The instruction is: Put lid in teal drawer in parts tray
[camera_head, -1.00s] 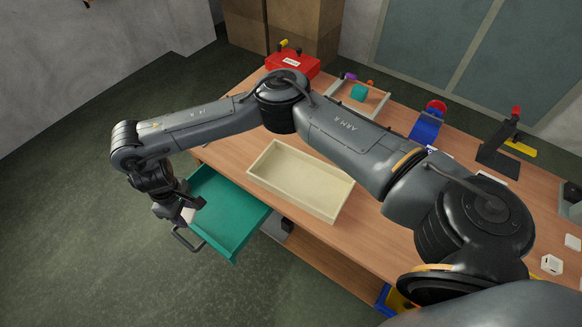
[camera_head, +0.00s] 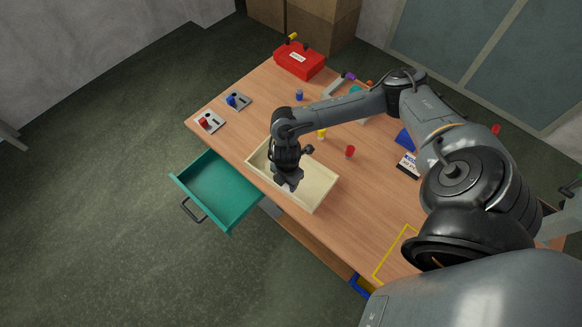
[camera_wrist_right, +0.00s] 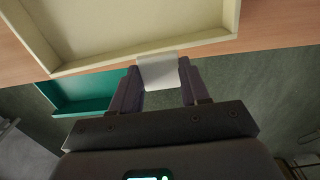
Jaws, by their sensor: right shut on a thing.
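My right gripper (camera_head: 289,184) is over the cream parts tray (camera_head: 318,203), near its front side. In the right wrist view, its fingers (camera_wrist_right: 159,82) are shut on a small whitish flat piece, the lid (camera_wrist_right: 157,73). The lid appears just by the tray's rim (camera_wrist_right: 150,60); I cannot tell if they touch. The teal drawer (camera_head: 232,212) is pulled out from the table's front, left of the tray, and its visible inside looks empty. It also shows in the right wrist view (camera_wrist_right: 85,106). My left gripper is not in view.
The wooden table (camera_head: 250,108) carries a red toolbox (camera_head: 300,61) at the back, two small switch plates (camera_head: 208,122) at the left, and a red piece (camera_head: 350,152) and a yellow piece (camera_head: 322,134) behind the tray. A yellow frame (camera_head: 390,255) lies at the front right.

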